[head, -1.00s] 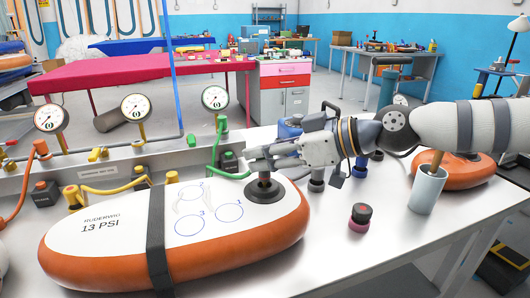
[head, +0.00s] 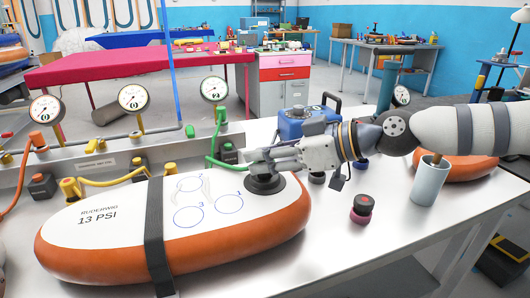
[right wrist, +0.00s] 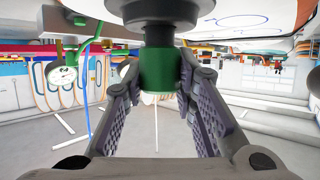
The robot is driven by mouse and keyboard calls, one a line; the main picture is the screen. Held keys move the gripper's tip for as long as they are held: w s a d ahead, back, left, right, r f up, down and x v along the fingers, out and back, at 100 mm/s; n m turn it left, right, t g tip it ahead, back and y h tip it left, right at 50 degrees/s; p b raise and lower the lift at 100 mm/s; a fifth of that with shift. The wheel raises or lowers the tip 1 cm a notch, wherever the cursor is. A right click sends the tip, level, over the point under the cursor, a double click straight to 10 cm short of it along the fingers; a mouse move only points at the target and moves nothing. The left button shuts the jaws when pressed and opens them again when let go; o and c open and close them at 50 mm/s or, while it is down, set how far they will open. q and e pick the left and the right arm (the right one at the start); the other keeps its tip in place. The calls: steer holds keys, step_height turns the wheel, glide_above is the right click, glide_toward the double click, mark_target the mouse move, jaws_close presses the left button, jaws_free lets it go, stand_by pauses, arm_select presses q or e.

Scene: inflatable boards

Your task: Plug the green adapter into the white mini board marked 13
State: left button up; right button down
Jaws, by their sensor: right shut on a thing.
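The white board with orange sides, printed RUDERWIG 13 PSI (head: 115,225), lies on the metal table with a black strap across it. A round black valve base (head: 266,186) sits at its right end. My right gripper (head: 258,163) is low over this valve. In the right wrist view the fingers (right wrist: 158,80) are shut around the green adapter (right wrist: 158,68), whose end meets the black fitting (right wrist: 160,12). Whether it is fully seated I cannot tell. A green hose (head: 228,165) runs toward the gripper.
Pressure gauges (head: 133,98) stand on a rail behind the board, with yellow and orange hoses beside it. A blue pump (head: 300,122), a dark knob with a red base (head: 361,209) and a light-blue cup (head: 429,181) stand to the right. The table's front right is clear.

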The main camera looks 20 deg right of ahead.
steer(key=shift+f, duration=0.15)
steer(key=c, duration=1.2)
jaws_free()
steer(key=v, duration=1.2)
